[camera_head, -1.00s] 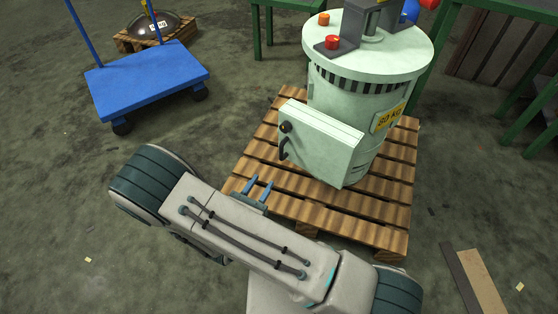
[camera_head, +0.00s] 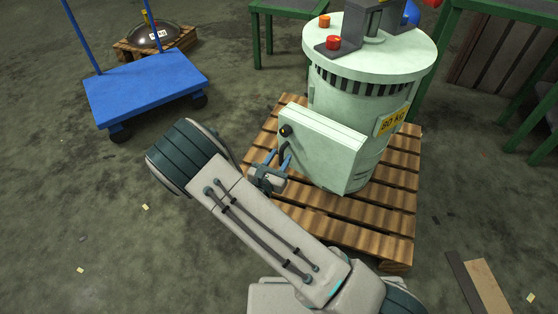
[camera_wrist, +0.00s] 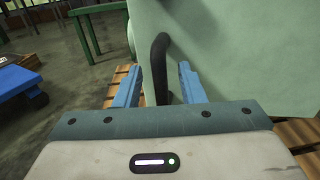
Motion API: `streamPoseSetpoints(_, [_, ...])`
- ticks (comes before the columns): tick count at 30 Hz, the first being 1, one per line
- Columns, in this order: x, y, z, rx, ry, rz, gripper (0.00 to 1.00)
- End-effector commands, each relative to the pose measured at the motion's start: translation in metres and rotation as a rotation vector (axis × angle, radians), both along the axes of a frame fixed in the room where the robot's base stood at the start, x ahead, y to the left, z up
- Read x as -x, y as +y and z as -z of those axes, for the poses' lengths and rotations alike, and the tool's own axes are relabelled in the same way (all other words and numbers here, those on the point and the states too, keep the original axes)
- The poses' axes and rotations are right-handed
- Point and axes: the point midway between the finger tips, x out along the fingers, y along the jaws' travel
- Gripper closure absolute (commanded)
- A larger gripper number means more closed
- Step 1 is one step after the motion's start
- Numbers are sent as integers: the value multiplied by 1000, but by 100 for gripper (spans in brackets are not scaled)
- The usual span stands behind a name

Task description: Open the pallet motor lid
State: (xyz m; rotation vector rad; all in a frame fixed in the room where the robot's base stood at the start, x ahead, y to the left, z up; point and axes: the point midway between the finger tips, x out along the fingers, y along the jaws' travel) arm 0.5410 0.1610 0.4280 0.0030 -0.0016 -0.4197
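The pallet motor (camera_head: 358,122) is a pale green cylinder standing upright on a wooden pallet. Its box-shaped lid (camera_head: 318,148) faces me and looks shut, with a black knob (camera_head: 286,130) and a curved black handle (camera_head: 283,152) on its left side. My gripper (camera_head: 278,160) is at the handle, its blue fingers open. In the wrist view the black handle (camera_wrist: 160,70) stands between the two blue fingers (camera_wrist: 158,88), with gaps visible on both sides. The lid's pale green face (camera_wrist: 225,50) fills the right of that view.
The wooden pallet (camera_head: 340,232) lies under the motor. A blue cart (camera_head: 145,88) stands at the left, with a dark dome on a small pallet behind it. Green tables (camera_head: 500,13) stand behind and right. Planks (camera_head: 480,285) lie at lower right. The left floor is mostly clear.

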Motion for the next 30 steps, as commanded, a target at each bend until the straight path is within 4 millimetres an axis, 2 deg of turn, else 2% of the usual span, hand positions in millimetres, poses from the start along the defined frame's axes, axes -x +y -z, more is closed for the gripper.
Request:
streamPoseSetpoints(7, [-1, 0, 0, 0, 1, 0, 64])
streamPoseSetpoints(8, [-1, 0, 0, 0, 1, 0, 67])
streamPoseSetpoints(11, [-1, 0, 0, 0, 1, 0, 94])
streamPoseSetpoints(12, [-1, 0, 0, 0, 1, 0, 100])
streamPoseSetpoints(22, [5, 2, -1, 1, 3, -28, 100])
streamPoseSetpoints(30, [35, 8, -2, 2, 7, -152, 100])
